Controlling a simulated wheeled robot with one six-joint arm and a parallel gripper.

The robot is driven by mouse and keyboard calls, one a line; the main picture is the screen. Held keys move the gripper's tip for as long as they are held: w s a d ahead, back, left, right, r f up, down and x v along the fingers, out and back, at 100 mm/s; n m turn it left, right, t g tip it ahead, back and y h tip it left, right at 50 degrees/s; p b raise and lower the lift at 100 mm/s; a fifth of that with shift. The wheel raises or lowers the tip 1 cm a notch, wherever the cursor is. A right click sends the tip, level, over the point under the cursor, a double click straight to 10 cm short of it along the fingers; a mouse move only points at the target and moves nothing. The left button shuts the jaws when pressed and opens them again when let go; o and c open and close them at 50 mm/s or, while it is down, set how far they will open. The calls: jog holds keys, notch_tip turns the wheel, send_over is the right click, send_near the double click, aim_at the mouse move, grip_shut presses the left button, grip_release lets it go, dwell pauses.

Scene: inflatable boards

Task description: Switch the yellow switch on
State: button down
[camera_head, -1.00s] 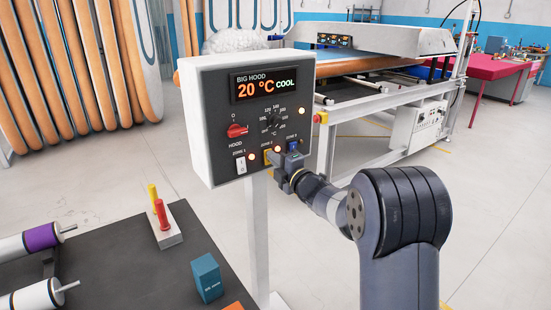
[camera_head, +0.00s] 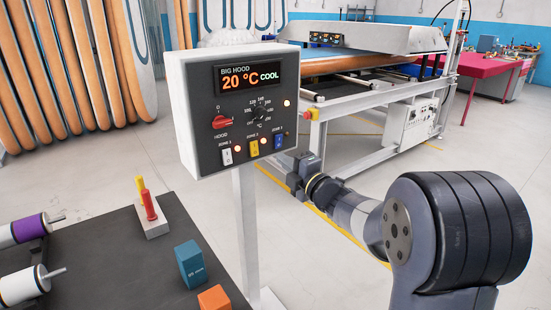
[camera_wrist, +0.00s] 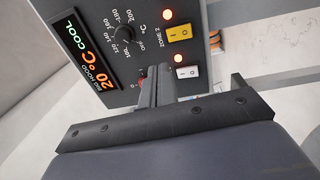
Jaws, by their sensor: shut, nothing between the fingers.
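The yellow switch (camera_head: 253,147) sits under ZONE 2 on the lower part of the control panel (camera_head: 203,125). It shows uncovered in the wrist view (camera_wrist: 178,33), with a lit orange-red lamp beside it. I cannot tell surely which way its rocker is tipped. My gripper (camera_head: 288,160) is at the lower right of the panel in the head view, apart from the yellow switch. In the wrist view the closed fingers (camera_wrist: 152,86) are together and empty, in front of the panel near the white switch (camera_wrist: 188,72).
A white switch (camera_head: 227,156), a blue switch (camera_head: 279,142), a red knob (camera_head: 221,122) and a black dial share the panel. The display reads 20 °C COOL. A dark table (camera_head: 120,255) with a blue box (camera_head: 190,264) stands at lower left. Open floor lies right of the post.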

jog(key=shift+v, duration=0.9)
jog(key=shift+r, duration=0.2)
